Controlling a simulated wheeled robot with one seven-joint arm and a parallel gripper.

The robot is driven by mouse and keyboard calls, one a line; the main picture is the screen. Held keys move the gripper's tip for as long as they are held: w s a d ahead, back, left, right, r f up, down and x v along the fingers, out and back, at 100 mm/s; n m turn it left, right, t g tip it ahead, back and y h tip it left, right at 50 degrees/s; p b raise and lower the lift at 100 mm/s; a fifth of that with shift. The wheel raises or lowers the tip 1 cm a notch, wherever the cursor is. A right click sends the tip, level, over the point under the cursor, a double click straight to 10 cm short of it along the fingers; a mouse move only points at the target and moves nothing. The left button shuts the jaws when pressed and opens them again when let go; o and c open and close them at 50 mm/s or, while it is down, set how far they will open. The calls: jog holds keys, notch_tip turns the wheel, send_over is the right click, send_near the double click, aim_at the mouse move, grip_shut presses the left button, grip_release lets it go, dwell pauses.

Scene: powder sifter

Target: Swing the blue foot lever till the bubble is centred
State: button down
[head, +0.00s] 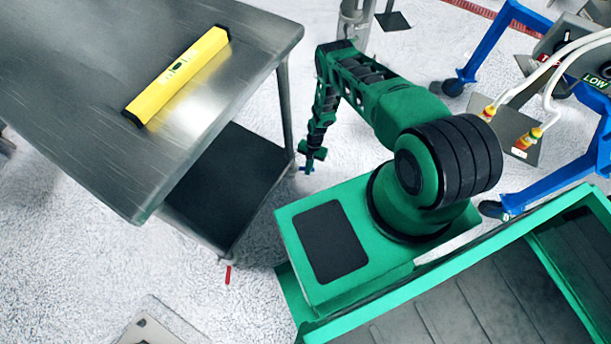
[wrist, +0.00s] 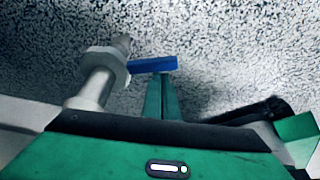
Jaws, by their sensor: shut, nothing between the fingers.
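The blue foot lever (wrist: 145,65) sticks out to the right from a pale metal foot nut (wrist: 104,66) on the table leg in the wrist view. My gripper (wrist: 162,78) is shut and empty, its green fingertips right at the lever's near side; I cannot tell whether they touch it. In the head view my gripper (head: 309,160) is low by the foot of the table's right leg, with only a speck of blue beside it. The yellow spirit level (head: 180,74) lies on the metal table (head: 252,40). Its vial is too small to read the bubble.
A red lever (head: 228,274) is at the foot of the table's near leg. A dark lower shelf (head: 225,185) spans between the legs. A blue wheeled frame (head: 487,45) with hoses stands at the right. Speckled floor right of the table leg is open.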

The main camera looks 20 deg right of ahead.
jog(key=shift+w+d, duration=0.3)
jog(key=shift+w, duration=0.1)
dwell(0.4)
jog(key=v, duration=1)
jog(key=shift+w+d+r, duration=0.15)
jog(key=shift+w+r, duration=0.05)
jog(key=shift+r, duration=0.15)
